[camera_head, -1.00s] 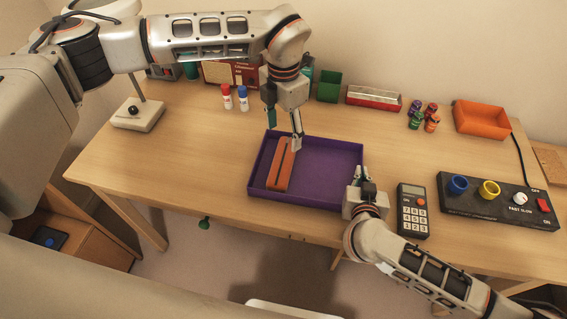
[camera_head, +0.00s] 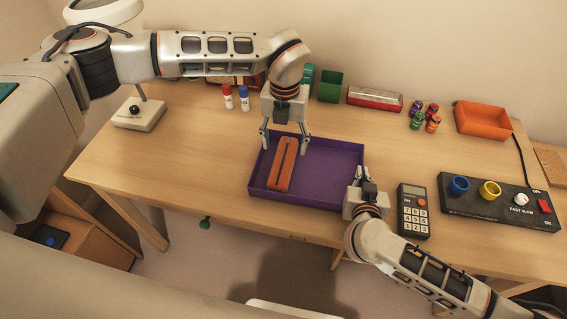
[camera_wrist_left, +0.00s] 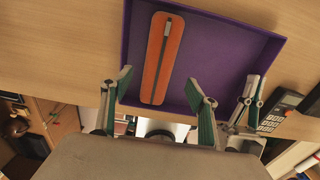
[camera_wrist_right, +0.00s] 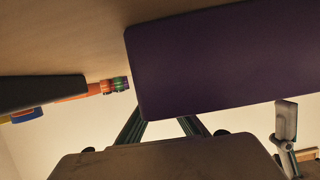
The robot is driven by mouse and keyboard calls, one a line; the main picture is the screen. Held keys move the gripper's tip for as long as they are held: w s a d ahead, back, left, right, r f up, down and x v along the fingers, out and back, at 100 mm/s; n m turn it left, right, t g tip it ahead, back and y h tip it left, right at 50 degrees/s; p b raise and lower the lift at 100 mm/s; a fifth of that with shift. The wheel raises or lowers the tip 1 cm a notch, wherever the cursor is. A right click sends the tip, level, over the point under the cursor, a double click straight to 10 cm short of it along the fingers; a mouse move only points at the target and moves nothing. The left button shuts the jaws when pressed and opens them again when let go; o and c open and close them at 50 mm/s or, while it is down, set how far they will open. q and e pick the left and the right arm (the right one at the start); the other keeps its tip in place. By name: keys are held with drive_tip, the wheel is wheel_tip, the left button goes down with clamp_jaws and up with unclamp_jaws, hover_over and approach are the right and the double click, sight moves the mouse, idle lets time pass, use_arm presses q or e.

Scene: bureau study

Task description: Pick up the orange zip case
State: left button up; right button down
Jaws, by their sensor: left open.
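The orange zip case (camera_head: 283,164) lies lengthwise in the left part of the purple tray (camera_head: 330,200), its dark zip line facing up. It also shows in the left wrist view (camera_wrist_left: 158,70). My left gripper (camera_head: 284,143) is open, with its fingers apart over the far end of the case, and holds nothing. In the left wrist view its two fingers (camera_wrist_left: 160,84) stand either side of the case's line. My right gripper (camera_head: 368,178) is at the tray's front right corner; its fingertips are hard to make out, and the tray fills much of its wrist view.
A calculator (camera_head: 413,211) and a black control panel (camera_head: 500,203) lie right of the tray. Glue sticks (camera_head: 236,98), a green box (camera_head: 330,86), a red-and-silver case (camera_head: 375,97), small bottles (camera_head: 425,115) and an orange bin (camera_head: 482,118) stand behind.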

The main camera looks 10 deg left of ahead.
sight(284, 159)
use_arm(q)
drive_tip(key=shift+a+f, duration=0.1)
drive_tip(key=shift+f, duration=2.95)
drive_tip(key=c, duration=1.3)
